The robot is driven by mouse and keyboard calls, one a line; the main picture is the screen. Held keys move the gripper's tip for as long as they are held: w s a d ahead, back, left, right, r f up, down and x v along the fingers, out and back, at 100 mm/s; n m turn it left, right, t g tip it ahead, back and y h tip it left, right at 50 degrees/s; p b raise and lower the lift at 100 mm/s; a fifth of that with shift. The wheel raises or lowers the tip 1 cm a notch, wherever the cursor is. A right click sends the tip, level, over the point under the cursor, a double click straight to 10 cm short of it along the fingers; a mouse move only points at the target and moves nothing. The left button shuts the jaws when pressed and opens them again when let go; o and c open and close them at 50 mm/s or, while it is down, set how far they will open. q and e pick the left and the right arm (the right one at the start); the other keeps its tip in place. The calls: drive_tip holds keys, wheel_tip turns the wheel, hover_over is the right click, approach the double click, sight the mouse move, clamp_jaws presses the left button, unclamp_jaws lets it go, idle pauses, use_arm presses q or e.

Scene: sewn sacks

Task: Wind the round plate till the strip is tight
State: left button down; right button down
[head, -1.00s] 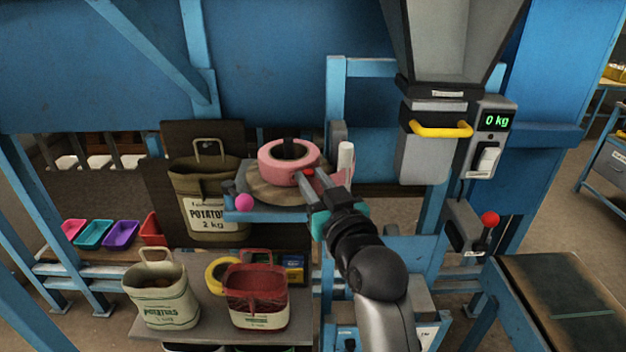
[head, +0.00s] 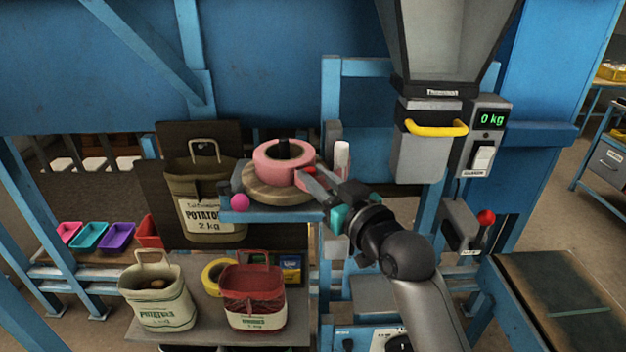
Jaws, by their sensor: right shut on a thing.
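The round plate (head: 262,195) is a tan disc lying flat on a blue bracket. A pink roll (head: 268,173) of strip sits on it around a dark core. I cannot tell whether the strip is slack or tight. My right gripper (head: 308,174) reaches in from the lower right and is shut at the plate's right side, close against the roll. A small red piece shows at its fingertips, and the fingers hide the exact grip. My left gripper is out of view.
A pink ball (head: 240,202) is at the bracket's left end. A white upright cylinder (head: 341,157) stands right behind my gripper. A hopper with a yellow handle (head: 436,128) hangs at right.

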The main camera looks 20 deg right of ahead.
drive_tip(key=shift+w+d+n+y+b, duration=0.2)
drive_tip(key=shift+d+n+y+b, duration=0.25)
drive_tip(key=shift+n+y, duration=0.2)
drive_tip(key=c, duration=0.7)
unclamp_jaws()
drive_tip(key=shift+o, duration=0.2)
